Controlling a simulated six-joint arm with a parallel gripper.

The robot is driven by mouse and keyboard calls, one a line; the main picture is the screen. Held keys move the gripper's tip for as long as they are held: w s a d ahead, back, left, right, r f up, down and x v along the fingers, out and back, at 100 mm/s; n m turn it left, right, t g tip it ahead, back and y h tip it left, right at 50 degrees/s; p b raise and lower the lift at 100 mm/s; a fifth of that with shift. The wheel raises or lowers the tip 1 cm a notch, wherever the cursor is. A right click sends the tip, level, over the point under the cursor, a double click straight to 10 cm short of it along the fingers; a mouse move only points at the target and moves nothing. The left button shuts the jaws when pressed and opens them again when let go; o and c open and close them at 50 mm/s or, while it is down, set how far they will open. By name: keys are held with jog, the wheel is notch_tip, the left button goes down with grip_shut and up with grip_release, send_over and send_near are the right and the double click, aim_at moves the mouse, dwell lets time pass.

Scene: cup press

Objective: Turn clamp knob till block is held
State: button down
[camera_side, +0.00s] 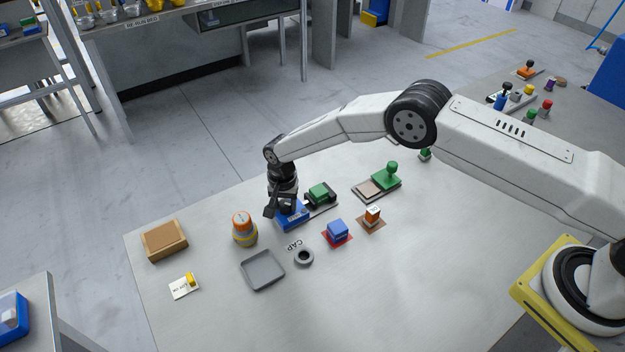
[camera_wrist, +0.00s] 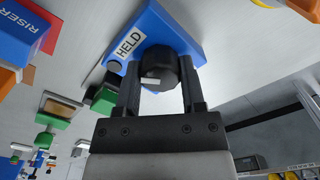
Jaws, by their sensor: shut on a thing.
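The clamp has a blue body (camera_side: 292,216) on a grey base, with a green block (camera_side: 319,191) at its right end between dark parts. My gripper (camera_side: 281,206) points down at the blue body's left end. In the wrist view, the fingers of my gripper (camera_wrist: 160,88) are shut on the black clamp knob (camera_wrist: 160,68), one finger on each side. The knob sits at the blue body (camera_wrist: 165,28), which bears a white label reading HELD (camera_wrist: 129,44). The green block (camera_wrist: 104,101) shows left of my fingers. Whether the jaw touches the block I cannot tell.
An orange and yellow jar (camera_side: 243,230) stands close left of my gripper. A green stamp (camera_side: 387,177) stands behind right. The table's front right is clear.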

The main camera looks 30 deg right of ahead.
aim_at(285, 203)
jog(key=shift+m, duration=1.4)
jog(key=shift+c, duration=1)
grip_release()
jog(key=shift+r, duration=0.1)
jog(key=shift+r, duration=3.75)
